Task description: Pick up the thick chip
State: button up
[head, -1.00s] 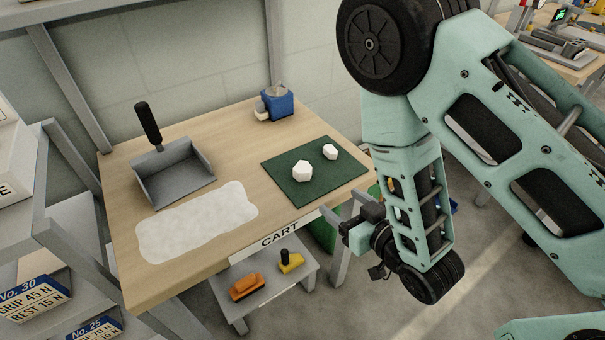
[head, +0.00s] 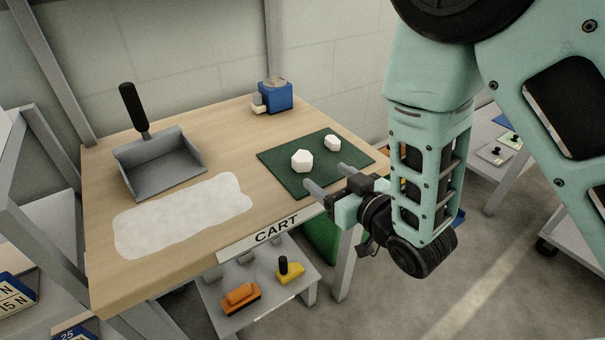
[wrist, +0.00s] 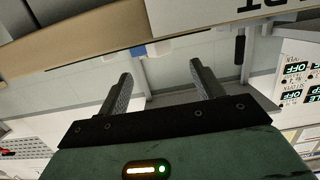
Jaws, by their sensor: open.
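Two white faceted chips lie on a dark green mat (head: 283,183) on the wooden table. The larger chip (head: 302,160), which looks the thicker, is nearer the front. The smaller chip (head: 332,142) is behind it to the right. My gripper (head: 327,178) is at the front edge of the mat, fingers pointing left toward the table and spread apart with nothing between them. In the picture it is just below and right of the larger chip, apart from it; its exact height cannot be told.
A grey dustpan (head: 160,165) with a black handle and a pale spill patch (head: 185,215) are on the table's left. A blue device (head: 275,96) stands at the back. A lower shelf (head: 310,268) holds an orange and a yellow tool.

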aim_at(309, 165)
jog(key=p+x, duration=0.1)
jog(key=x, duration=0.3)
jog(key=shift+w+a, duration=0.2)
jog(key=shift+f+x, duration=0.1)
jog(key=shift+x, duration=1.4)
jog(key=shift+f+x, duration=0.15)
jog(key=shift+x, duration=1.4)
jog(key=shift+d, duration=0.15)
jog(key=c, duration=1.1)
